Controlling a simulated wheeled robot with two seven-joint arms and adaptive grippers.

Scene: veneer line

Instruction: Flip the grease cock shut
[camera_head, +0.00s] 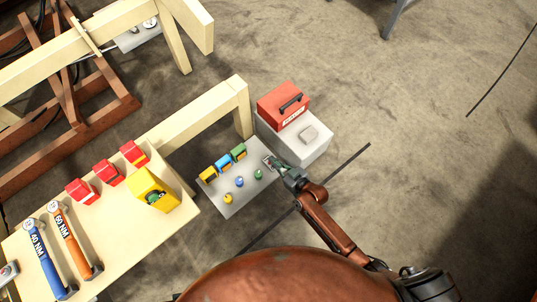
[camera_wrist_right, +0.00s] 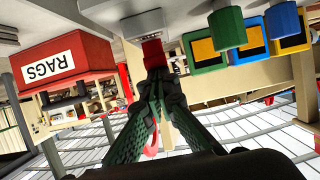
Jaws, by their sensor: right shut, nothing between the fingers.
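My right gripper (camera_head: 277,166) is at the right edge of a grey panel in the head view. In the right wrist view its dark green fingers (camera_wrist_right: 155,76) are closed together and hold nothing. A small red part (camera_wrist_right: 153,52) lies right at the fingertips, below a grey fitting (camera_wrist_right: 144,26); it may be the grease cock's lever. I cannot tell whether the fingers touch it or how far it is turned. In the head view the gripper hides most of this spot. My left gripper is not in view.
The grey panel (camera_head: 229,205) carries yellow, blue and green blocks and round knobs. A red RAGS box (camera_head: 283,104) sits on a pale block (camera_head: 314,150) just beyond the gripper. Two wrenches and a yellow bin (camera_head: 152,191) lie on the bench at left. Open floor lies right.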

